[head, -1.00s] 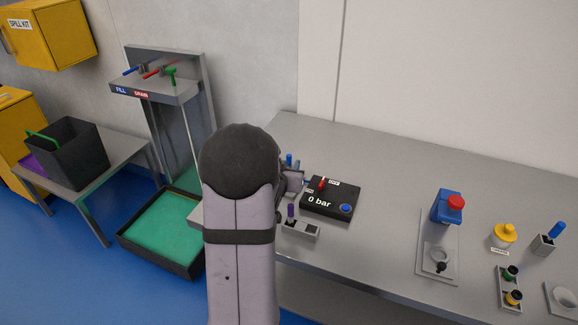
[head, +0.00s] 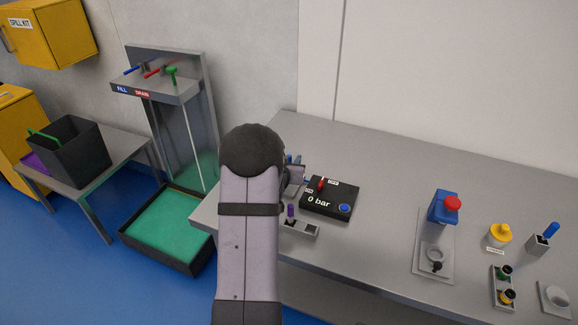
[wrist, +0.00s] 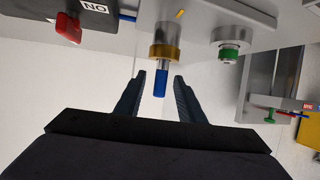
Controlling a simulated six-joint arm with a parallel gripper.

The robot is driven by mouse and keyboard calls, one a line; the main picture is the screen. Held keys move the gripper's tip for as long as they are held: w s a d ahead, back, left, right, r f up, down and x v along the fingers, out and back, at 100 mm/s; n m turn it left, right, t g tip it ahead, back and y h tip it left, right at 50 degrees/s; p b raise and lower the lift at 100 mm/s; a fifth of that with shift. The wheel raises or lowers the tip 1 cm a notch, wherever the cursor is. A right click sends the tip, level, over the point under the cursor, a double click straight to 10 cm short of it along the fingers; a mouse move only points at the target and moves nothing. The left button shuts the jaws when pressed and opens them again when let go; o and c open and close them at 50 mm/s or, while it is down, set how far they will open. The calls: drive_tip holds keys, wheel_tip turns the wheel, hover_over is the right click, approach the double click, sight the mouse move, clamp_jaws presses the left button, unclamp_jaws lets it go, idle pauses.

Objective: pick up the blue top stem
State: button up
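A blue stem (wrist: 161,83) rises from a brass-coloured collar (wrist: 164,51) in the wrist view. My gripper (wrist: 159,76) is open, with one dark finger on each side of the stem. There is a gap on both sides, so I see no contact. In the head view my arm hides most of the gripper, and only small blue tips (head: 290,159) show beside it. Another blue stem (head: 551,230) stands tilted in a grey block at the far right of the bench.
A black "0 bar" box (head: 330,199) with a red lever sits right of my arm. A green-ringed fitting (wrist: 229,50) is beside the brass collar. A blue-and-red valve (head: 443,206) and a yellow cap (head: 499,234) stand further right. The back of the bench (head: 390,165) is clear.

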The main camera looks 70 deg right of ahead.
clamp_jaws()
idle(0.3)
wheel_tip(320, 180, up, 10)
drive_tip(key=shift+d+f+b, duration=0.1)
drive_tip(key=shift+f+b, duration=0.05)
drive_tip(key=shift+b, duration=0.5)
